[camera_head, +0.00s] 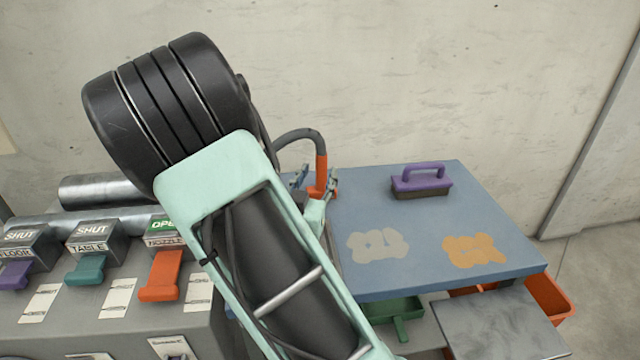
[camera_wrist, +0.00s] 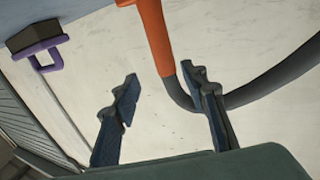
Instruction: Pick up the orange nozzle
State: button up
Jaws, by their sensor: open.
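The orange nozzle (camera_head: 321,175) stands upright at the left end of the blue table, with a dark grey hose (camera_head: 297,135) curving from its top. In the wrist view the nozzle (camera_wrist: 157,38) enters from the top, and its hose end appears between the fingertips. The hose passes behind the right finger and off to the right. My gripper (camera_head: 316,181) is open, with a finger on each side of the nozzle in the head view. In the wrist view my gripper (camera_wrist: 161,72) shows a gap around the nozzle. Contact and exact depth cannot be told. My arm hides part of the hose.
The blue table (camera_head: 410,275) carries a purple-handled block (camera_head: 421,182) and two flat blotches, pale and orange. Left is a panel with purple, teal and orange levers (camera_head: 162,275). Green and orange bins (camera_head: 550,298) sit below the table. The table's middle is clear.

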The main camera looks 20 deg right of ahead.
aim_at(320, 162)
jog(key=shift+w+a+x, duration=0.1)
jog(key=shift+x, duration=1.1)
jog(key=shift+w+a+x, duration=0.1)
jog(key=shift+a+x, duration=0.05)
jog(key=shift+x, duration=1.05)
jog(key=shift+w+a+x, duration=0.1)
jog(key=shift+x, duration=1.05)
grip_shut()
